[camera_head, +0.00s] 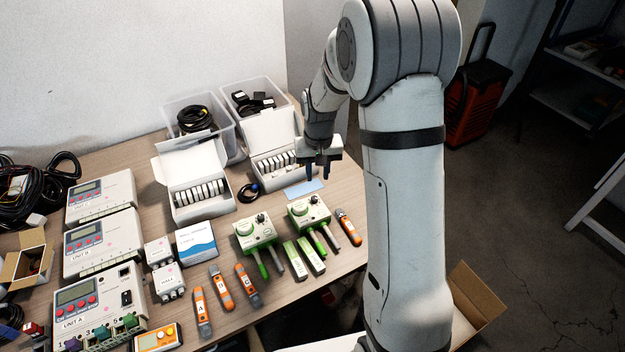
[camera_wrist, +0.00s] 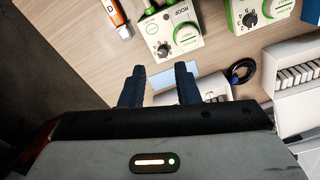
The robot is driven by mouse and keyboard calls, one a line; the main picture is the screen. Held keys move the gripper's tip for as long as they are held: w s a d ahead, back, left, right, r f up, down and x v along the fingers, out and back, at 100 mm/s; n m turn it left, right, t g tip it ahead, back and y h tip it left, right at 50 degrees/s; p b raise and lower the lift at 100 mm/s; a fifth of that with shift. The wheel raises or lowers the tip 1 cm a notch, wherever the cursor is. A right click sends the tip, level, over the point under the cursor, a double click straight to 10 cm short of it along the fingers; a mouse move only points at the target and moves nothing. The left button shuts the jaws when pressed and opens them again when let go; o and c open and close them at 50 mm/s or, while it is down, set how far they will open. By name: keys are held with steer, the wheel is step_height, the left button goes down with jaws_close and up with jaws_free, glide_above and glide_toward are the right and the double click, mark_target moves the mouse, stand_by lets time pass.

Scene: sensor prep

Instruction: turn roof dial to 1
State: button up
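The roof box (camera_head: 309,215), white and green with "ROOF" printed on it, stands on the table at the right of two similar boxes. It also shows at the top of the wrist view (camera_wrist: 172,22). A small black dial (camera_wrist: 163,50) with numbers around it sits on its top face; it also shows in the head view (camera_head: 314,199). Where its pointer stands is too small to read. My gripper (camera_head: 317,177) is open and empty above the table, behind the roof box and apart from it. Its two dark fingers (camera_wrist: 160,78) point toward the box.
A second green-and-white box (camera_head: 255,232) stands left of the roof box. An orange sensor marked D (camera_head: 346,227) lies at its right. A light blue card (camera_head: 304,188) lies below my fingers. An open white carton (camera_head: 272,136) with white modules stands behind.

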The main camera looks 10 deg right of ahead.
glide_above(314, 197)
step_height(314, 197, down, 5)
steer(key=shift+f+p, duration=0.15)
steer(key=shift+p, duration=0.3)
step_height(314, 197, down, 8)
steer(key=shift+r+p, duration=0.15)
steer(key=shift+p, duration=0.5)
